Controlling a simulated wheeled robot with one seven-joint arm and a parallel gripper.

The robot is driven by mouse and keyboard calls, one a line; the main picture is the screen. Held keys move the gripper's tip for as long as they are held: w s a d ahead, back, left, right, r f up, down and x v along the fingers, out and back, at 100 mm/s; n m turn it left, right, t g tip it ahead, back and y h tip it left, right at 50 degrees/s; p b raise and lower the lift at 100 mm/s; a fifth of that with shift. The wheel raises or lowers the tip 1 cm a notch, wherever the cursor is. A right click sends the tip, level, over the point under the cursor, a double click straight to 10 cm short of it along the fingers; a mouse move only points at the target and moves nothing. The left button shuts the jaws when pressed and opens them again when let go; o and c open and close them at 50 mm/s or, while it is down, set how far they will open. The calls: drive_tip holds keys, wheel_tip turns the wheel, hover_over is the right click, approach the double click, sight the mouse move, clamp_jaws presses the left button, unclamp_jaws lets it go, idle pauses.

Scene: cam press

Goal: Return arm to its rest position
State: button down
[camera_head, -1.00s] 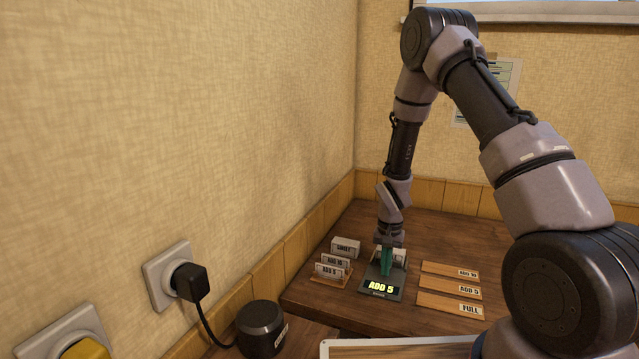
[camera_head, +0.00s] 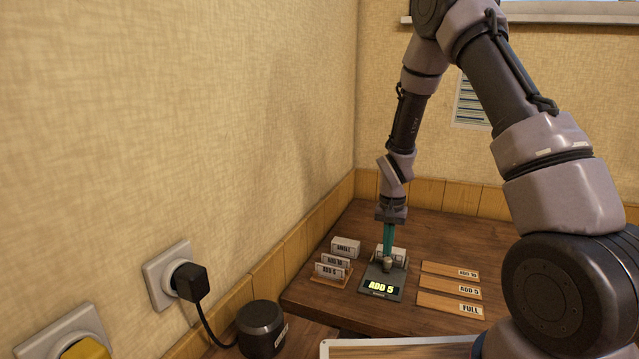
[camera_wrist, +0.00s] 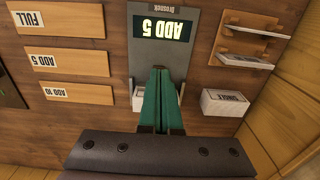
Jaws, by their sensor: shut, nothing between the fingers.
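My gripper (camera_head: 388,254) is shut and empty, its teal fingers pointing down from the wrist. It is above a small dark scale-like device (camera_head: 370,277) whose lit display (camera_head: 381,287) reads "ADD 5". A small greyish knob-like piece (camera_head: 388,265) on the device shows just below the fingertips; I cannot tell whether they touch. In the wrist view the closed fingers (camera_wrist: 158,70) point at the device (camera_wrist: 140,60) and hide part of it. A white block (camera_head: 400,255) stands at the back of the device, its label partly hidden by my fingers.
A white block labelled "SINGLE" (camera_head: 345,246) and a small wooden rack (camera_head: 330,281) with "ADD 10" and "ADD 5" cards stand left of the device. Three labelled wooden strips (camera_head: 440,285) lie right. The wall (camera_head: 250,120) is at the left. Table behind the strips is clear.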

drive_tip(key=shift+r, duration=0.4)
